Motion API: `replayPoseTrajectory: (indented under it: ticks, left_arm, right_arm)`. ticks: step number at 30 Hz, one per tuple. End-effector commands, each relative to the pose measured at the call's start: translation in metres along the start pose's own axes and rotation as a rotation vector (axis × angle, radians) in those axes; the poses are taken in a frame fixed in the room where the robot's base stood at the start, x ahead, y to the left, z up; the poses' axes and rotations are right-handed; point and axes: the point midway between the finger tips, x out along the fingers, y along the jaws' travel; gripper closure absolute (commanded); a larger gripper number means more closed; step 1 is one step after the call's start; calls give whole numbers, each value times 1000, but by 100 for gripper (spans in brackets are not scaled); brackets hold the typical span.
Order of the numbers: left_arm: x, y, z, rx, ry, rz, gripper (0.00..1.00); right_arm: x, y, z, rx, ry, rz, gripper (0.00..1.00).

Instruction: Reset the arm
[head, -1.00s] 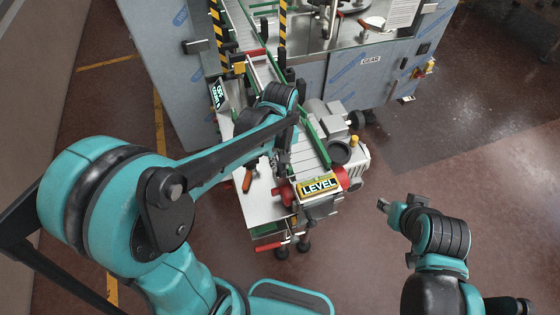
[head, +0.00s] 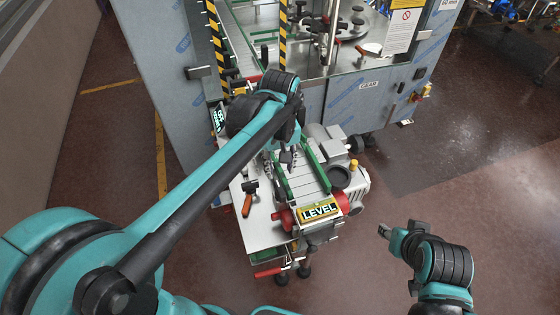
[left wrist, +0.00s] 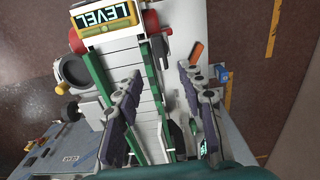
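My left arm reaches from the lower left over the conveyor. My left gripper (head: 284,160) is partly hidden behind its own wrist in the head view. In the left wrist view its two fingers (left wrist: 160,88) are spread apart, with the conveyor belt showing between them and nothing held. My right gripper (head: 384,231) is at the right, over open floor and apart from the machine. It is small there, and its finger opening does not show clearly.
The conveyor (head: 303,181) with green rails and a yellow LEVEL sign (head: 319,210) lies below my left gripper. An orange-handled tool (head: 247,205) lies on the side plate. A large grey machine cabinet (head: 368,100) stands behind. The floor at right is clear.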

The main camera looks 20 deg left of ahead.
Motion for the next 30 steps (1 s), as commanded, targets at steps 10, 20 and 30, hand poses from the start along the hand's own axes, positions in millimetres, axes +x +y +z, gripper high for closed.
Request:
replayPoseTrajectory:
  ticks: [10,20,30]
  left_arm:
    - [-24,0,0,0,0,0,60]
    - [-23,0,0,0,0,0,60]
    - [-19,-28,16,136,118,85,60]
  right_arm:
    - [0,0,0,0,0,0,60]
    - [0,0,0,0,0,0,60]
    - [0,0,0,0,0,0,60]
